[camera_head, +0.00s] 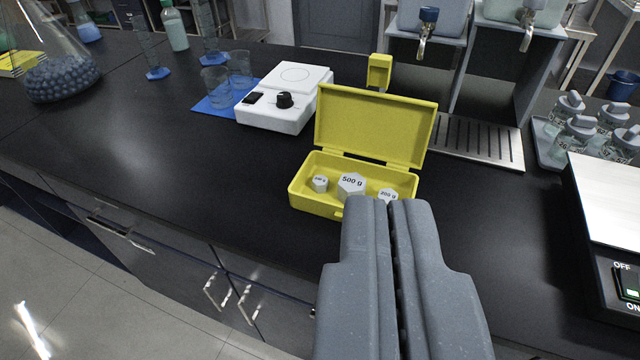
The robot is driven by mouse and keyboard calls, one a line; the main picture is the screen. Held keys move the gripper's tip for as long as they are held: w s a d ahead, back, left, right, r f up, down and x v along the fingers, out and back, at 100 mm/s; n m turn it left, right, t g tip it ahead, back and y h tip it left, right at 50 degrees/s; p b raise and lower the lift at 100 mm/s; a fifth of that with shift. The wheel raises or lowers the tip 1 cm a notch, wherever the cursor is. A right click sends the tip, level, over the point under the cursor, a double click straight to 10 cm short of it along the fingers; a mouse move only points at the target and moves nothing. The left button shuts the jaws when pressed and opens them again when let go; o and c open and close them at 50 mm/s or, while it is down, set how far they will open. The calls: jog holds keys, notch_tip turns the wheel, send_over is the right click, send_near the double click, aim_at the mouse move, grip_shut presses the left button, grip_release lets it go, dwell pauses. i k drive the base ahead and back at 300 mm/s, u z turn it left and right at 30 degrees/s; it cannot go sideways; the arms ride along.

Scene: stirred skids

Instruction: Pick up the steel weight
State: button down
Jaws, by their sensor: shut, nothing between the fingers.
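Three steel weights sit in an open yellow box (318,204) on the black bench. The largest, marked 500 g (351,185), is in the middle. A smaller weight (320,183) with a label too small to read surely is on its left. One marked 200 g (388,195) is on its right, its lower part hidden. My gripper (394,204) is shut and empty, its fingertips in front of the box's right half in the picture. I cannot tell whether it touches the box.
A white stirrer (285,100) stands behind the box, beside beakers (239,68) on a blue mat. A flask (60,80) of dark beads is far left. A balance (610,215) and a tray of bottles (580,135) are right. The bench left of the box is clear.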

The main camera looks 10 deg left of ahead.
aim_at(320, 183)
jog(key=z, duration=0.3)
jog(key=i, duration=0.1)
jog(key=u, duration=2.85)
jog(key=k, duration=0.9)
jog(key=z, duration=1.8)
jog(key=i, duration=0.95)
jog(key=z, duration=0.05)
